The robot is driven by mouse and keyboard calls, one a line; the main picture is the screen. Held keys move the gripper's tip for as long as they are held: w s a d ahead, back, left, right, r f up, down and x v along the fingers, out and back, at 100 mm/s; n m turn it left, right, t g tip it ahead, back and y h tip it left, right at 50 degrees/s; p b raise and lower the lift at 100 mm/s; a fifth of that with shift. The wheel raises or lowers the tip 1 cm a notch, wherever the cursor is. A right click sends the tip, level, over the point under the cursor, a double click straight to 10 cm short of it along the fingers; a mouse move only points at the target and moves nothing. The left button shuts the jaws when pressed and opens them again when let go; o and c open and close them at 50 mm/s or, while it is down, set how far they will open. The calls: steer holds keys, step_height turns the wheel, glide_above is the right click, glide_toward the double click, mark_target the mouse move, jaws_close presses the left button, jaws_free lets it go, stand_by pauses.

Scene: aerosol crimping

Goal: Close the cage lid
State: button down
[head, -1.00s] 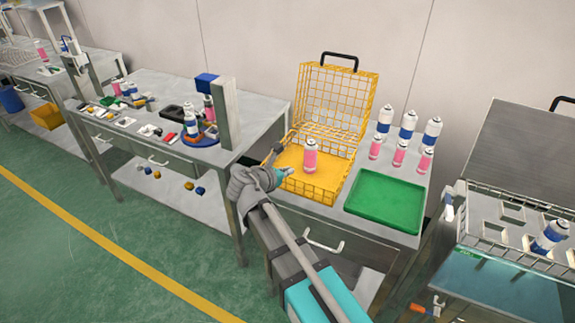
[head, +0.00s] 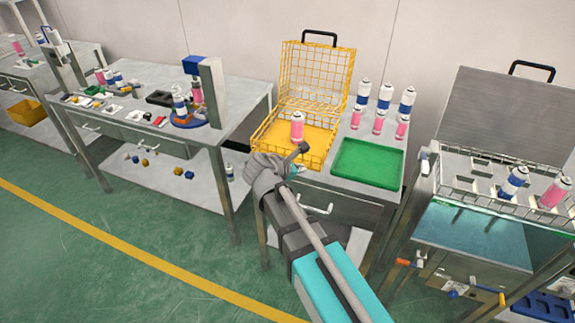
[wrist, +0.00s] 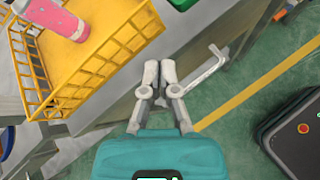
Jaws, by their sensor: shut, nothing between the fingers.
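The yellow wire cage (head: 263,139) stands on the grey table. Its lid (head: 318,75) is open, upright at the back, with a black handle (head: 319,35) on top. A white-and-pink can (head: 297,128) stands inside the cage base. My gripper (head: 293,169) is in front of the cage's front side, partly hidden by my arm. In the wrist view its two grey fingers (wrist: 159,72) are shut together and empty, beside the table's front edge. The cage base (wrist: 105,60) fills the upper left there, apart from the fingers; the lid is out of that view.
A green tray (head: 367,163) lies right of the cage, with several cans (head: 379,122) behind it. A drawer handle (wrist: 211,70) juts from the table front near my fingers. A grey post (head: 213,100) stands on the left table. Green floor is clear in front.

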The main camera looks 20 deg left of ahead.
steer(key=s+d+f+m+g+y, duration=0.1)
steer(key=s+d+f+m+g, duration=0.1)
steer(key=d+m, duration=0.7)
steer(key=s+d+f+m+g+y, duration=0.2)
steer(key=d+m, duration=0.6)
steer(key=d, duration=0.5)
steer(key=s+d+f+m+g+y, duration=0.2)
steer(key=s+d+f+m+g, duration=0.2)
steer(key=d+m, duration=0.5)
steer(key=shift+s+d+f+m+g, duration=0.15)
steer(key=shift+s+d+m+g, duration=0.15)
steer(key=shift+s+d+g, duration=0.85)
steer(key=shift+w+d, duration=0.15)
steer(key=shift+w, duration=0.15)
steer(key=shift+d, duration=0.1)
